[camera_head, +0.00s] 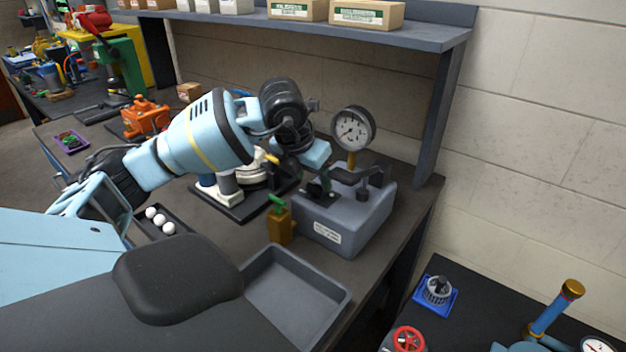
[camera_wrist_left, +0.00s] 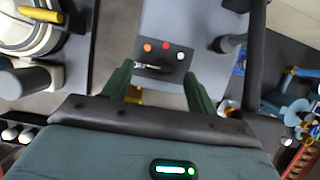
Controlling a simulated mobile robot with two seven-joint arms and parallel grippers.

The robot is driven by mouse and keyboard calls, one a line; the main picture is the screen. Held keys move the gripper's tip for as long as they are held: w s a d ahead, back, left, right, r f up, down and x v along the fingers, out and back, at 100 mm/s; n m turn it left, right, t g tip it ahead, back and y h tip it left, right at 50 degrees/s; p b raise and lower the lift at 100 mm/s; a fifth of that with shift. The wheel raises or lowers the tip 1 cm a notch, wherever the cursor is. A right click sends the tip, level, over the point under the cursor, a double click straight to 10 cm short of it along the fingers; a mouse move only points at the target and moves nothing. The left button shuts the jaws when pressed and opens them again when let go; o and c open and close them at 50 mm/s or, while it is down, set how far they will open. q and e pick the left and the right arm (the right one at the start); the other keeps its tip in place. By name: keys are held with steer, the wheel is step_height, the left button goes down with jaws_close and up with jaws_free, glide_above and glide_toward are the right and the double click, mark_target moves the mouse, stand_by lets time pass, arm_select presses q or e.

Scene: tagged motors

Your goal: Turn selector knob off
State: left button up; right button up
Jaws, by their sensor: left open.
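A grey box unit (camera_head: 345,225) with a white label stands on the bench under my left arm. In the left wrist view its grey top (camera_wrist_left: 180,20) carries a dark panel (camera_wrist_left: 172,59) with orange, red and white round lights. A small dark part with a bright metal edge, possibly the selector knob (camera_wrist_left: 152,67), sits on that panel between my finger tips. My left gripper (camera_wrist_left: 158,76) is open, its two dark green fingers apart on either side. In the head view my wrist hangs over the box and partly hides its top. My right gripper is not in view.
A pressure gauge (camera_head: 353,130) rises behind the box on a brass stem. A brass block with a green handle (camera_head: 280,224) stands close at its left. An empty grey tray (camera_head: 335,312) lies in front. A shelf (camera_head: 400,36) overhangs the back.

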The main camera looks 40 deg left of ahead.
arm_select(q)
steer(key=v, duration=0.5)
steer(key=shift+s+r, duration=0.15)
steer(key=shift+r, duration=0.25)
steer(key=shift+f, duration=0.1)
